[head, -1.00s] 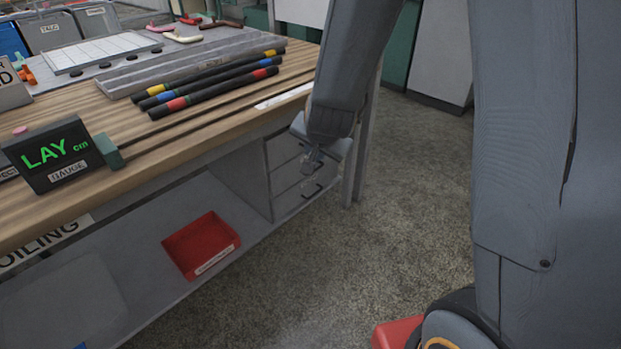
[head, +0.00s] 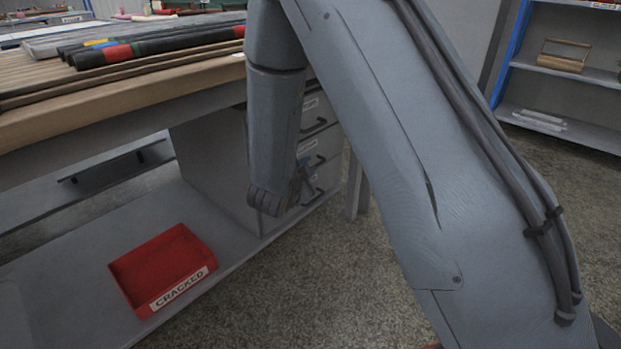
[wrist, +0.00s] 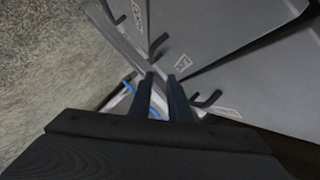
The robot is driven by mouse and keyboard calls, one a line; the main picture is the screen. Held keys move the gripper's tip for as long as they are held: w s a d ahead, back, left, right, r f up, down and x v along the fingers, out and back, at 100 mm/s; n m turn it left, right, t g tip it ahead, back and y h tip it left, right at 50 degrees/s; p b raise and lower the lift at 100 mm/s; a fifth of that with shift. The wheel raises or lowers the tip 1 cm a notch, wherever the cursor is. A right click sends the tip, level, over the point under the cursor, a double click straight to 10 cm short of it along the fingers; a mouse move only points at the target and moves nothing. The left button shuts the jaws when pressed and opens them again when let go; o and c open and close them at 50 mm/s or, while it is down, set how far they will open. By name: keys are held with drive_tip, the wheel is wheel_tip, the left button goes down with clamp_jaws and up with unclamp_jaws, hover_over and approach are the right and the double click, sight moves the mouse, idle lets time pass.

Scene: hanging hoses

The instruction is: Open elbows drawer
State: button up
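A grey drawer unit (head: 213,160) stands under the bench, with several drawers stacked, each with a dark bar handle and a white label. The labels are too small to read, so I cannot tell which is the elbows drawer. The drawers look closed. My gripper (head: 303,182) hangs in front of the drawer fronts, partly hidden by my arm. In the wrist view my gripper (wrist: 163,78) shows two dark fingers apart with nothing between them. A middle handle (wrist: 158,43) lies just beyond the fingertips, and another handle (wrist: 208,99) is to their right. Neither is gripped.
A red bin (head: 165,268) labelled CRACKED sits on the lower shelf (head: 225,243), left of the drawers. Dark hoses (head: 150,45) with coloured bands lie on the wooden benchtop (head: 110,92). A blue-edged shelf rack (head: 560,80) stands at the right. Floor in front is clear.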

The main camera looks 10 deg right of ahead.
drive_tip(key=shift+m+h, duration=0.7)
drive_tip(key=shift+m, duration=0.1)
drive_tip(key=w+d+f+b, duration=0.1)
drive_tip(key=w+f+b, duration=0.1)
drive_tip(key=w+d+f+b, duration=0.1)
drive_tip(key=w+b, duration=0.1)
drive_tip(key=w, duration=0.1)
drive_tip(key=w+d+f+b, duration=0.2)
drive_tip(key=shift+w+f, duration=0.15)
drive_tip(key=shift+f, duration=0.2)
drive_tip(key=shift+w+d, duration=0.35)
drive_tip(key=shift+w, duration=0.1)
clamp_jaws()
